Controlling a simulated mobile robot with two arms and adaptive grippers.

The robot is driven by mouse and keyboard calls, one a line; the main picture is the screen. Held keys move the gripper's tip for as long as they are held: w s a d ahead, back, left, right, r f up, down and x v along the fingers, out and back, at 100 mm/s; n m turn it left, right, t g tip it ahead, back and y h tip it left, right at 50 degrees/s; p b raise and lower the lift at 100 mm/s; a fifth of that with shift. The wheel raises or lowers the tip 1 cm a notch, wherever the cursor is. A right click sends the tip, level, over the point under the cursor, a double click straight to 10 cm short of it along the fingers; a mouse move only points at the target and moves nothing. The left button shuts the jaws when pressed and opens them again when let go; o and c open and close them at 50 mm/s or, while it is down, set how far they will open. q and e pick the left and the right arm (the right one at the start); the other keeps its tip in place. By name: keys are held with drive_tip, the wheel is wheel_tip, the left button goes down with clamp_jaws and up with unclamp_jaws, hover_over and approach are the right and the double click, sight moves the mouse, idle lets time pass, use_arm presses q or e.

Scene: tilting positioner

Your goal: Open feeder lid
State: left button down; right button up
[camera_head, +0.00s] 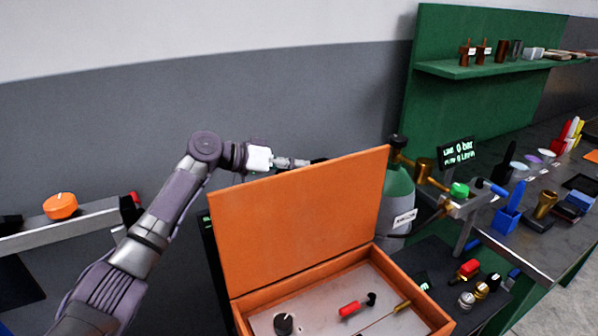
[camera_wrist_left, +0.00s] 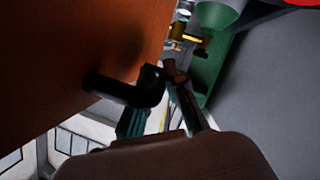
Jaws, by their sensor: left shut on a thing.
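The orange feeder lid (camera_head: 295,215) stands raised, close to upright, at the back of the orange feeder box (camera_head: 385,263). The lid also fills the upper left of the left wrist view (camera_wrist_left: 80,45). A black handle (camera_wrist_left: 125,90) sticks out from the lid's outer face. My left gripper (camera_head: 312,162) is behind the lid's top edge, with its fingertips partly hidden there. In the wrist view the left gripper (camera_wrist_left: 160,98) is shut on the end of the handle. My right gripper is not in view.
Inside the box are a red-handled item (camera_head: 352,307) and a black knob (camera_head: 283,323). A green gas cylinder (camera_head: 396,195) stands close to the lid's right edge. A bench with tools (camera_head: 530,240) is at right. A grey wall lies behind my arm.

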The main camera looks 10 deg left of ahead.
use_arm(q)
drive_tip(key=shift+w+a+f, duration=0.25)
drive_tip(key=shift+w+a, duration=0.1)
drive_tip(key=shift+w, duration=0.1)
drive_tip(key=c, duration=1.5)
unclamp_jaws()
drive_tip(key=v, duration=1.2)
drive_tip(key=shift+f, duration=0.15)
